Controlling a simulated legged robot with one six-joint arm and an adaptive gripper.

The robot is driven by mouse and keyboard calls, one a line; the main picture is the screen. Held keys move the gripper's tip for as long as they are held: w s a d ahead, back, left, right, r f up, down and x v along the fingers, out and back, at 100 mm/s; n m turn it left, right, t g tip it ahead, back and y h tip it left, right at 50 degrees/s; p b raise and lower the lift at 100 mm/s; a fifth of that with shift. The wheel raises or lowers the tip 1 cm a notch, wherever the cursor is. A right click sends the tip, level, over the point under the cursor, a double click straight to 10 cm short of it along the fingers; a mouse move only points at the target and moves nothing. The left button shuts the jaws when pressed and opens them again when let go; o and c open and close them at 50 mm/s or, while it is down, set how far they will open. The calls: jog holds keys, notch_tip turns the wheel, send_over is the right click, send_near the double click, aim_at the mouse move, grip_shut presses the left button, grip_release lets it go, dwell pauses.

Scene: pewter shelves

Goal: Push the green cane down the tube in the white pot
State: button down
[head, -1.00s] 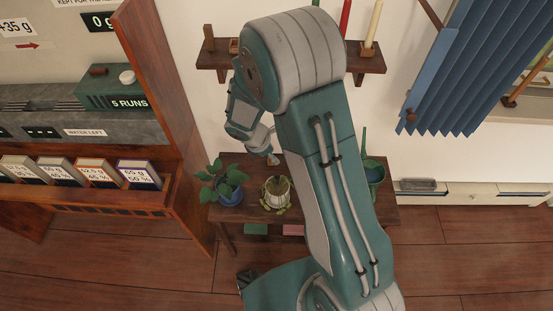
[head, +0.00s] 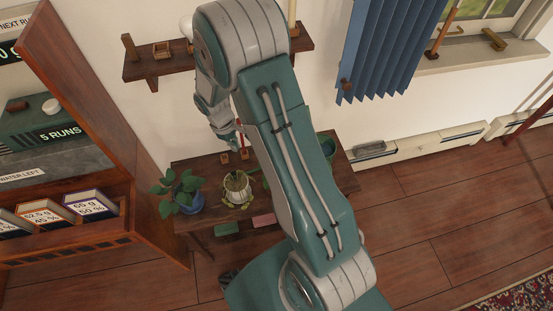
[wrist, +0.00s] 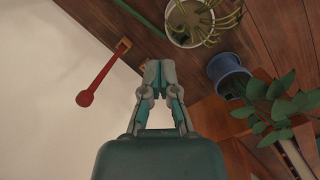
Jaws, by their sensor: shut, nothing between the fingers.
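The white pot (head: 238,190) stands on the low wooden bench, with a drooping plant in it. It also shows at the top of the wrist view (wrist: 187,38). I cannot make out a tube in it. A straight green rod (wrist: 142,20), likely the green cane, runs across the upper part of the wrist view, left of the pot. I cannot tell whether it lies or leans. My gripper (wrist: 159,68) is shut and empty, above the bench's back part near the wall, apart from the pot. In the head view my arm hides part of the bench.
A red knobbed stick (wrist: 101,76) stands in a wooden block (wrist: 124,45) by the wall. A leafy plant in a blue pot (head: 188,203) is left of the white pot. A wall shelf (head: 148,69) is above. A dark green container (head: 327,146) is at the bench's right.

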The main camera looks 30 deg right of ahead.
aim_at(210, 178)
jog(key=d+f+m+t+y, duration=0.1)
jog(key=d+f+m, duration=0.45)
jog(key=m, duration=0.35)
jog(key=d+f+m+y, duration=0.2)
jog(key=d+f+m, duration=0.2)
jog(key=d+m, duration=0.45)
jog(key=d+f+m+t+y, duration=0.1)
jog(key=d+f+m, duration=0.35)
jog(key=m, duration=0.55)
jog(key=x, duration=0.9)
jog(key=shift+s+f, duration=0.1)
jog(key=shift+f, duration=0.1)
jog(key=w+a, duration=0.2)
jog(key=a, duration=0.6)
jog(key=w+a, duration=0.3)
jog(key=a, duration=0.6)
jog(key=w+a, duration=0.3)
jog(key=a, duration=0.5)
jog(key=shift+w+a, duration=0.15)
jog(key=shift+a, duration=0.25)
